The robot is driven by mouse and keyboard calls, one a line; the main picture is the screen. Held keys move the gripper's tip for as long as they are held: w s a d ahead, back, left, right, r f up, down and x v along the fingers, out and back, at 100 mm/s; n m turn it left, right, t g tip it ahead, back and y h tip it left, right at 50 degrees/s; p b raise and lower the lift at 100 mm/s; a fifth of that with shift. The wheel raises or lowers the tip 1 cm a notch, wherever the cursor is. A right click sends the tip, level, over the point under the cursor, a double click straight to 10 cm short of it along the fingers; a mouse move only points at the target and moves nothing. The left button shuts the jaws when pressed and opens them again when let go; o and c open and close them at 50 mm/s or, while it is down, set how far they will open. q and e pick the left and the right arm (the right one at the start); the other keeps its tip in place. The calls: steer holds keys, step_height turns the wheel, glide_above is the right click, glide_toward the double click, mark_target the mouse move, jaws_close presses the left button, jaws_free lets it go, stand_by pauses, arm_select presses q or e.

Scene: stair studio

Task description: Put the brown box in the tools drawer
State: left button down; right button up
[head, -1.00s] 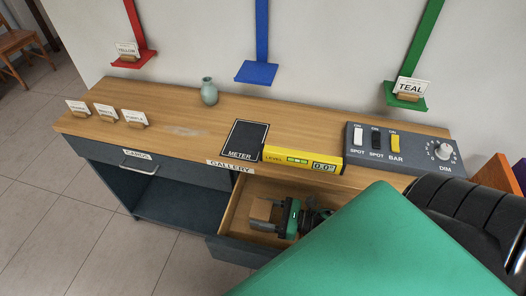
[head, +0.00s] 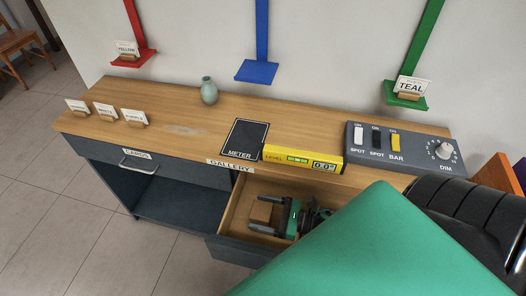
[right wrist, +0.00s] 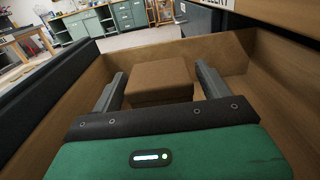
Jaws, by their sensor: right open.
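The brown box (head: 261,211) sits inside the open drawer (head: 228,217) under the counter. My right gripper (head: 254,213) is open in the drawer, with one finger on each side of the box. In the right wrist view the brown box (right wrist: 160,82) lies between and slightly ahead of the two fingers (right wrist: 160,88), with gaps at both sides. It appears to rest flat on the drawer floor. The drawer's own label cannot be read in these views. My left gripper is not in view.
The counter above holds a black METER pad (head: 246,139), a yellow level (head: 303,159), a grey switch panel (head: 404,150), a green vase (head: 209,92) and several cards. The drawer walls (right wrist: 271,82) stand close around my gripper. My green arm covers the drawer's right part.

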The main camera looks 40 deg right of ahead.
steer(key=shift+r, duration=0.25)
steer(key=shift+r+p, duration=0.5)
steer(key=shift+p, duration=0.05)
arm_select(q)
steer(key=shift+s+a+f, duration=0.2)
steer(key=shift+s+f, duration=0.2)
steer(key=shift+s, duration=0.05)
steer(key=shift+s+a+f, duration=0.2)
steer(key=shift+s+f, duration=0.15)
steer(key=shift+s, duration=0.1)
arm_select(e)
steer(key=v, duration=0.7)
steer(key=shift+s+d+f, duration=0.15)
steer(key=shift+d, duration=0.1)
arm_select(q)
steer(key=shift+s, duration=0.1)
